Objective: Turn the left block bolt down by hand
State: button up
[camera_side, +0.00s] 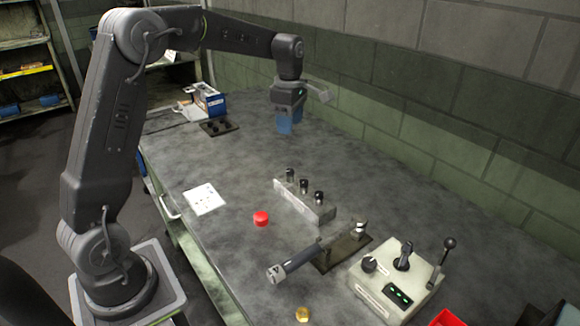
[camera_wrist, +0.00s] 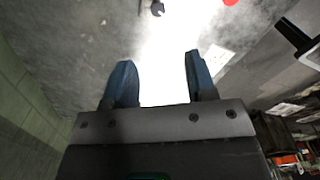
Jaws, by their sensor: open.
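A pale metal block (camera_side: 305,208) stands on the grey bench in the side view. Three dark bolts stand upright in its top: one at the left end (camera_side: 290,175), one in the middle (camera_side: 304,187) and one at the right (camera_side: 319,198). How deep each is seated I cannot tell. My gripper (camera_side: 285,130) hangs above the bench, behind the block and well apart from it. Its two blue fingers are spread and empty in the wrist view (camera_wrist: 160,78).
Near the block are a red cap (camera_side: 261,219), a white sheet (camera_side: 204,199), a clamp-like tool with a grey cylinder (camera_side: 303,258), and a control box (camera_side: 395,285) with an upright lever (camera_side: 443,262). A blue-and-white box (camera_side: 210,99) stands farther back. A brick wall borders the bench.

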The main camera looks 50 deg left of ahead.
aim_at(290, 171)
jog(key=shift+n, duration=0.3)
jog(key=f, duration=1.4)
jog(key=shift+w+a+f, duration=0.1)
jog(key=shift+w+a, duration=0.1)
jog(key=shift+c, duration=0.2)
jog(key=c, duration=0.9)
